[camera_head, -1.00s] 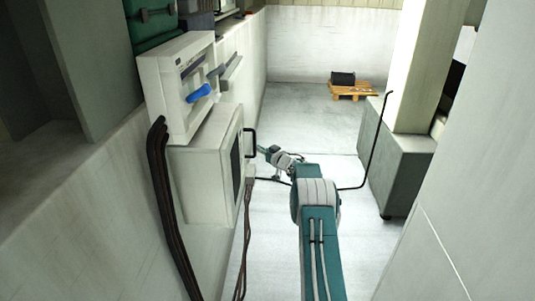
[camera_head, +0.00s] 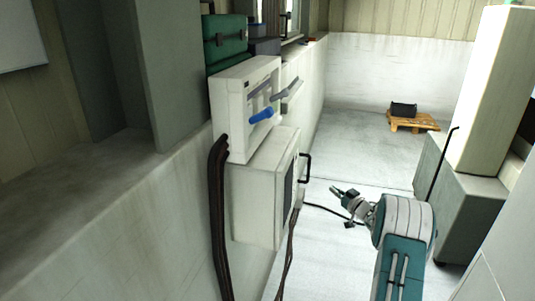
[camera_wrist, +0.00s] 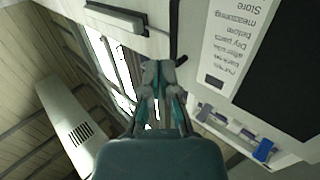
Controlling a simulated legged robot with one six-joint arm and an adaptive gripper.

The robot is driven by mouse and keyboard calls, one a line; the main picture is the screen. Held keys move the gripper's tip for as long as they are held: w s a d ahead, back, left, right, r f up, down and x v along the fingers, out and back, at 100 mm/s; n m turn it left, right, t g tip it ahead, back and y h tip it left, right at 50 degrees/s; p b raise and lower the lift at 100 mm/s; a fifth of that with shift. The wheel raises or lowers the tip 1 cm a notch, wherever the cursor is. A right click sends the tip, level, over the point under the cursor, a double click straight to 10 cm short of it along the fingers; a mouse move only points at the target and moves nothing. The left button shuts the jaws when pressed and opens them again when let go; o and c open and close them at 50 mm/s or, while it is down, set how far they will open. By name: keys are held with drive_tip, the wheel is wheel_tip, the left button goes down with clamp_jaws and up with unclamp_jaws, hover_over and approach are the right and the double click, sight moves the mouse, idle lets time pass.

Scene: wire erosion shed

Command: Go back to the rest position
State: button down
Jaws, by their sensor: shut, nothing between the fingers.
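My gripper (camera_wrist: 163,68) shows in the middle of the wrist view, its two fingertips together with nothing between them. In the head view my gripper (camera_head: 335,191) is small, at the end of my teal and grey arm, over the pale floor. It is right of the lower white cabinet (camera_head: 262,205) and apart from its black handle (camera_head: 305,168).
An upper white box (camera_head: 240,110) with a blue lever (camera_head: 262,115) is on the left wall, dark cables hanging beside it. A grey block (camera_head: 470,205) with a pale pillar stands at right. A wooden pallet (camera_head: 414,122) with a black box (camera_head: 403,109) lies beyond open floor.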

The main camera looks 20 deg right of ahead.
drive_tip(key=shift+r, duration=0.1)
drive_tip(key=s+a+r+m+g+h, duration=0.2)
drive_tip(key=s+a+r+h, duration=0.2)
drive_tip(key=a+r, duration=0.45)
drive_tip(key=s+a+r+m+g+h, duration=0.2)
drive_tip(key=s+a+r+h, duration=0.3)
drive_tip(key=r, duration=0.7)
drive_tip(key=s+a+f+g+y, duration=0.1)
drive_tip(key=s+a+f+g, duration=0.1)
drive_tip(key=s+a, duration=0.5)
drive_tip(key=s+a+f+n+g+y, duration=0.1)
drive_tip(key=s+a, duration=0.6)
drive_tip(key=s, duration=0.7)
drive_tip(key=s+a+f+g+y, duration=0.2)
drive_tip(key=s+a, duration=0.5)
drive_tip(key=s, duration=0.4)
drive_tip(key=g+y, duration=0.1)
drive_tip(key=g, duration=0.1)
drive_tip(key=shift+a+f+n+g, duration=0.3)
drive_tip(key=shift+a+f+g, duration=0.05)
drive_tip(key=shift+f+g, duration=0.05)
